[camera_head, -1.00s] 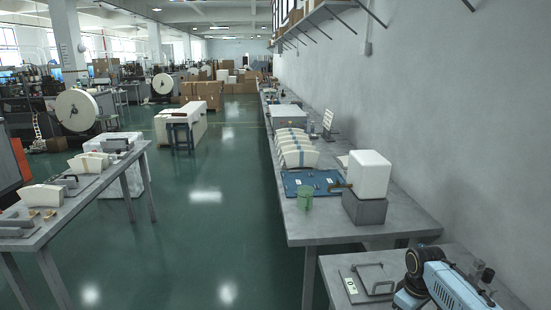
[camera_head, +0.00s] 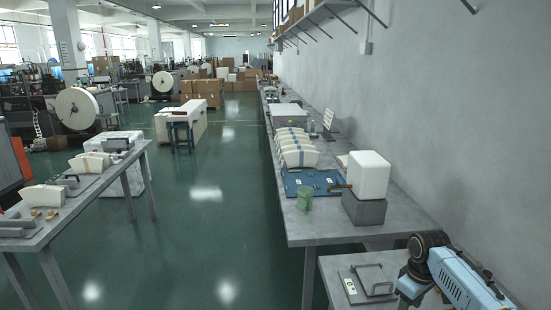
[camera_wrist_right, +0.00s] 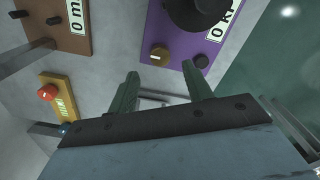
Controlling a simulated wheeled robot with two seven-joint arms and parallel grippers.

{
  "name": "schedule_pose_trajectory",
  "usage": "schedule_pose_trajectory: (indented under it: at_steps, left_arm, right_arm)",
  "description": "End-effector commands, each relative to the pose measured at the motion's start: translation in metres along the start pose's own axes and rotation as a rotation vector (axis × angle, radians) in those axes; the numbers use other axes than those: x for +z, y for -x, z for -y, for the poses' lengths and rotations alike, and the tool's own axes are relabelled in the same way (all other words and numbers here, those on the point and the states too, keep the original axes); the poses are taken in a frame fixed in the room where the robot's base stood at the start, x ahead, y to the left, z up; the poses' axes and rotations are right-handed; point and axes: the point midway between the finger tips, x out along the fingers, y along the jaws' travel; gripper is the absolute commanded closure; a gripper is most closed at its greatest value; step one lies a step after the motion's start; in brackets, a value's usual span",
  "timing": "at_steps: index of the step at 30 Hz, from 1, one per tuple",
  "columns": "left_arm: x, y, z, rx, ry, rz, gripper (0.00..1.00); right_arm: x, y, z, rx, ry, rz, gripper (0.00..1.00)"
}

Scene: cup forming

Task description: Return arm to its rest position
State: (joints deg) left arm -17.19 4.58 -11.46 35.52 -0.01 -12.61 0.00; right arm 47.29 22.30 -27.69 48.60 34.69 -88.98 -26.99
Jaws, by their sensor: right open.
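My right arm (camera_head: 465,276) shows at the lower right of the head view, a light blue link with a black joint. It is over the near grey table. Its gripper cannot be made out there. In the right wrist view my right gripper (camera_wrist_right: 162,82) points away with its two dark green fingers spread apart and nothing between them. Beyond the fingers are a purple panel (camera_wrist_right: 182,62) with a dark round part and a yellow knob, and a brown panel (camera_wrist_right: 62,48). My left gripper is not in view.
The near table (camera_head: 335,268) holds a plate with a metal handle (camera_head: 368,283). A yellow box with a red button (camera_wrist_right: 58,98) is left. The wall is right.

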Motion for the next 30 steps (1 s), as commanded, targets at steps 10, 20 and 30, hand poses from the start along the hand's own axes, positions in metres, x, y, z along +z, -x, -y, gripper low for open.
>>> schedule_pose_trajectory:
  at_steps: [10, 20, 30]
  left_arm:
    - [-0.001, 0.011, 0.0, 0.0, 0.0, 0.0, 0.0]
    - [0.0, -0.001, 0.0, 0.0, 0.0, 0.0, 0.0]
    - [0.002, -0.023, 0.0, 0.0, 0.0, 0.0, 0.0]
  right_arm:
    - [-0.001, 0.072, -0.001, 0.002, 0.001, -0.004, 0.5]
    - [0.0, 0.005, 0.001, -0.003, -0.002, 0.003, 0.5]
    - [0.001, -0.065, 0.001, -0.003, -0.002, 0.004, 0.5]
